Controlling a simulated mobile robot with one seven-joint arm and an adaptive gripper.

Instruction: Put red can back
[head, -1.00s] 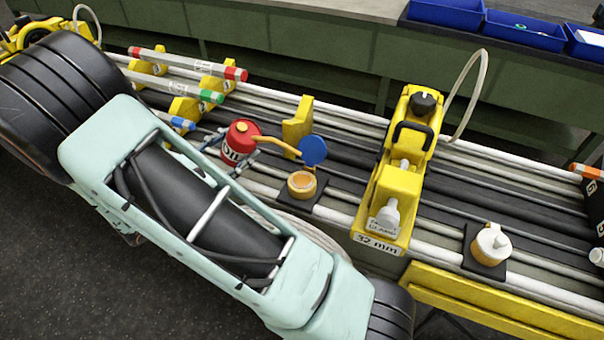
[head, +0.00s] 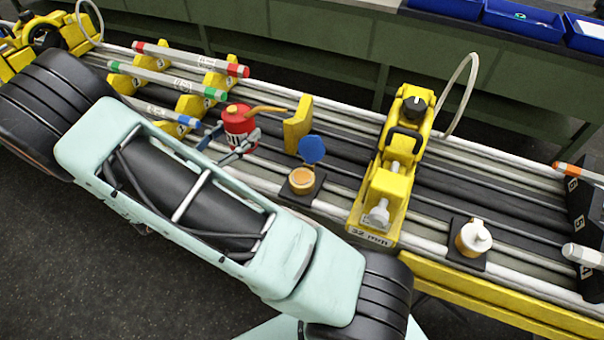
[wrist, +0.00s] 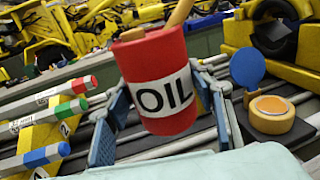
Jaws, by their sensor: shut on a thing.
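The red can (head: 238,121) has a white OIL label, seen clearly in the wrist view (wrist: 157,62), and an orange-brown spout pointing right in the head view. My gripper (head: 236,146) is shut on the can, with blue-grey fingers (wrist: 165,112) on either side of it. The can looks upright, slightly tilted, above the grey and white rails. Whether its base touches anything is hard to tell. Part of my gripper is hidden behind my arm in the head view.
A small orange pot (head: 301,181) with a blue lid stands right of the can, near a yellow block (head: 298,123). Red-, green- and blue-tipped rods lie on yellow holders at left. A yellow 32 mm machine (head: 390,175) and a white-topped jar (head: 474,238) are further right.

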